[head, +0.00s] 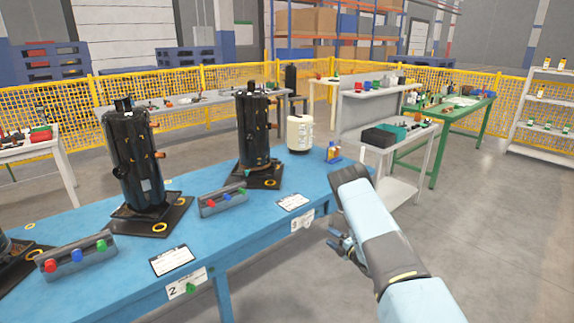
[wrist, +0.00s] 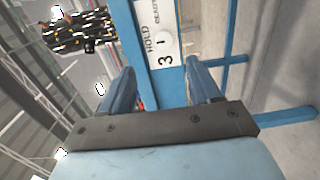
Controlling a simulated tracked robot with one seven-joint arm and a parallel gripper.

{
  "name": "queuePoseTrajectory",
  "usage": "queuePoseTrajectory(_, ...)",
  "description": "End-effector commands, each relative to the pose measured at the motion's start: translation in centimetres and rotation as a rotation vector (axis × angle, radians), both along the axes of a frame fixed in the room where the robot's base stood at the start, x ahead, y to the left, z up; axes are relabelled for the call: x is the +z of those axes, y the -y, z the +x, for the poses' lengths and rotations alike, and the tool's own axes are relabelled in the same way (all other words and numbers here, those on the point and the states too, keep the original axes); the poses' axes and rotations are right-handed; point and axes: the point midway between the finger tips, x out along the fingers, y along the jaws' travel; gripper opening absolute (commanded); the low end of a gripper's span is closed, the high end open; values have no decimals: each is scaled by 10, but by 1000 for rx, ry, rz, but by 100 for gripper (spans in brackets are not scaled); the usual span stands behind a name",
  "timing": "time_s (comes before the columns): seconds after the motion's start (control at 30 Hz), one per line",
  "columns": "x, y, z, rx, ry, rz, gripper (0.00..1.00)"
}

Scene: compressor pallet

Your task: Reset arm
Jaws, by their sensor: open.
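My gripper (head: 343,243) is at the end of my raised arm, in front of the right end of the blue table (head: 240,215) in the head view. In the wrist view my gripper (wrist: 160,88) shows two blue fingers set wide apart with nothing between them but the view of the table edge behind. A white sign (wrist: 160,40) reading HOLD, READY and 3 hangs on that edge, beyond the fingers. The gripper looks apart from the table and its sign.
Black compressors (head: 137,160) and (head: 256,130) stand on plates on the blue table. A white cart (head: 400,170) and a green table (head: 440,140) stand behind; floor at right is clear.

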Motion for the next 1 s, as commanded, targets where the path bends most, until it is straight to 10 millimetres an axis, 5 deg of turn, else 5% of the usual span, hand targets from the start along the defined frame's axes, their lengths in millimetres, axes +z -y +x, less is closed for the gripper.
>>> queuePoseTrajectory(0.2,69,10,37,-115,-62,18,63)
queuePoseTrajectory(0.5,168,26,66,-292,-177,84,63)
queuePoseTrajectory(1.0,324,48,51,-563,-373,276,63)
